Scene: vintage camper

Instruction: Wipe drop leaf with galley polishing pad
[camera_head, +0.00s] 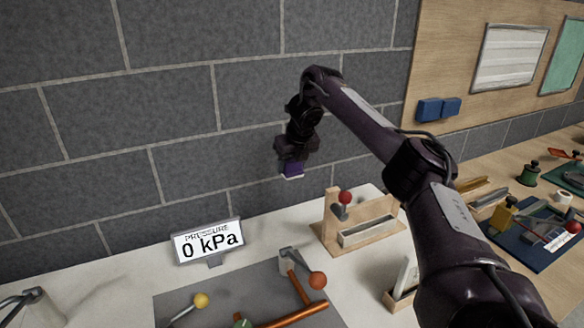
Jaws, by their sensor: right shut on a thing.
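My right arm reaches in from the lower right, and its gripper (291,160) points down in front of the grey block wall. It is shut on a small purple pad (292,171) with a pale lower edge, likely the polishing pad. The pad is held in the air, apart from the white worktop (110,298) below. The dark fingers blend together, so their edges are hard to see. I cannot tell which surface is the drop leaf. My left gripper is not in view.
A pressure display (208,241) reading 0 kPa stands on the worktop. A grey panel with copper pipes (292,316) and levers lies in front. A wooden rack (362,232) with a red-knobbed lever stands right of it. A blue mat (535,250) with tools lies far right.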

